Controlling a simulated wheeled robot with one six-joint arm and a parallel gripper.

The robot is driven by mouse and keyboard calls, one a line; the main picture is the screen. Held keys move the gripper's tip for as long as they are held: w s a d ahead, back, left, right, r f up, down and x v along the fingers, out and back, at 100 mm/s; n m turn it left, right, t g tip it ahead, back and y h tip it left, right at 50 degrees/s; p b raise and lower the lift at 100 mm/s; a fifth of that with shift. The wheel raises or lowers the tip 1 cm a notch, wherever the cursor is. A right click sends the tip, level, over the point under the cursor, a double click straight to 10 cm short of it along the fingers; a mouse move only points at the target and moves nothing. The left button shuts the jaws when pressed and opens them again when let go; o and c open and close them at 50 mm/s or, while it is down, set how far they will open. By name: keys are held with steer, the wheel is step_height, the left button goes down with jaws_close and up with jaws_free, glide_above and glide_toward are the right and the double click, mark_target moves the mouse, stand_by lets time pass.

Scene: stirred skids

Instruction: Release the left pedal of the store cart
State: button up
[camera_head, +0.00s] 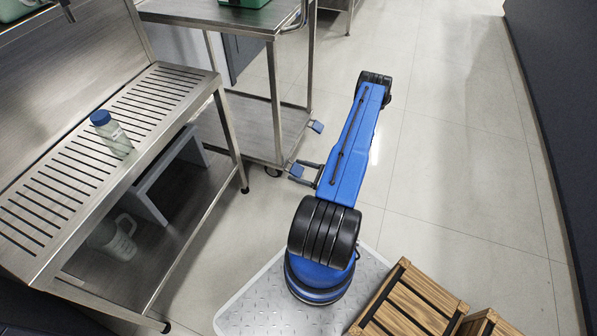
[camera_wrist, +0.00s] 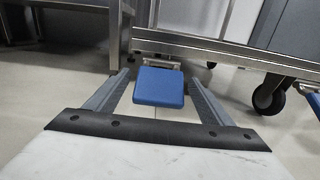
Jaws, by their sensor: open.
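The store cart (camera_head: 272,32) is a steel frame cart on casters at the top middle of the head view. Its nearer blue pedal (camera_head: 297,171) sticks out low from its end, and this pedal (camera_wrist: 158,87) also shows as a blue block in the middle of the wrist view. A second blue pedal (camera_head: 317,126) sits farther along the same end. My gripper (camera_head: 302,172) is open low by the nearer pedal. In the wrist view my fingers (camera_wrist: 160,77) lie on both sides of that pedal, with gaps showing. The pedal's exact tilt is unclear.
A slatted steel bench (camera_head: 176,82) stands on the left with a blue-capped bottle (camera_head: 111,133) on it and a clear jug (camera_head: 113,240) below. Wooden crates (camera_head: 395,306) are at the bottom right. A dark wall runs along the right, and the floor between is clear.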

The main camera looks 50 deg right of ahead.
mark_target(293, 166)
steer(key=c, duration=1.5)
steer(key=shift+r, duration=0.2)
steer(key=shift+s+r+g+h, duration=0.1)
steer(key=shift+r+g+h, duration=0.3)
steer(key=shift+r+g, duration=0.55)
steer(key=shift+r+g+h, duration=0.35)
steer(key=shift+g+h, duration=0.05)
steer(key=shift+g, duration=0.5)
steer(key=shift+r+g+h, duration=0.3)
steer(key=shift+g+h, duration=0.1)
steer(key=shift+g, duration=0.45)
steer(key=o, duration=1.5)
